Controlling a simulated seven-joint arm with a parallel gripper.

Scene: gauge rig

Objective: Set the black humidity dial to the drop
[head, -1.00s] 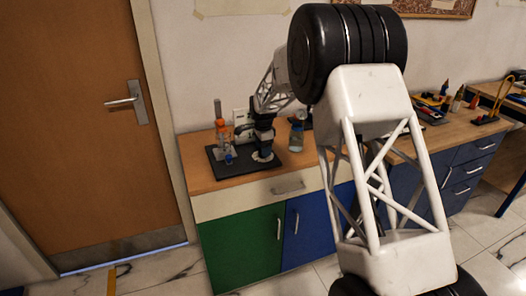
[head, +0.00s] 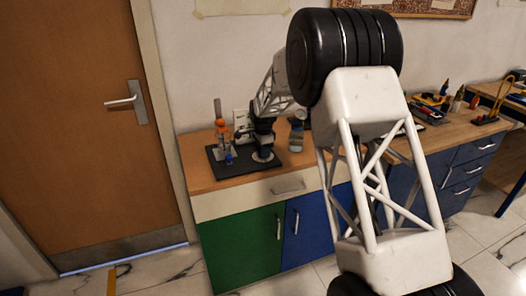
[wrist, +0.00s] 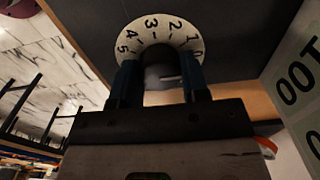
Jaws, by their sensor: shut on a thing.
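In the wrist view, a dark knob (wrist: 163,74) stands on a white round scale plate (wrist: 150,32) printed with black numerals 0 to 5. My gripper (wrist: 160,82) has its two blue fingers on either side of this knob and is shut on it. No drop mark shows on the visible part of the plate, and the fingers and palm hide its near part. In the head view, my gripper (head: 263,146) points down over the white plate (head: 263,156) at the right part of a black base board (head: 225,166).
On the same board, left of my gripper, stand an upright piece with orange parts (head: 222,137) and a small blue part (head: 229,158). A jar (head: 296,139) stands to the right on the wooden counter (head: 205,183).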

